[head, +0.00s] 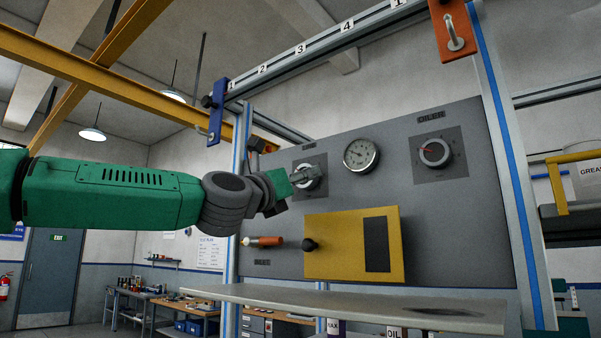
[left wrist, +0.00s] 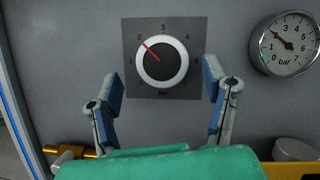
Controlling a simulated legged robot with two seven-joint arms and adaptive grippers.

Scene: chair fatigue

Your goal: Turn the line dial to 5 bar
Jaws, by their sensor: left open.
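In the head view the dial (head: 309,184) is partly hidden by my left gripper (head: 302,176). My left gripper (left wrist: 162,82) is open, its two blue-padded fingers on either side of the dial's lower half. I cannot tell whether they touch it. The bar gauge (left wrist: 290,45) is right of the dial; its needle points near 2. My right gripper is not in view.
The grey panel also carries an oiler dial (head: 435,153) at right, a yellow cover (head: 345,245) with a black knob below, and an orange-and-metal handle (head: 263,241) at lower left. A light shelf (head: 330,301) juts out beneath. A blue-striped frame post stands at right.

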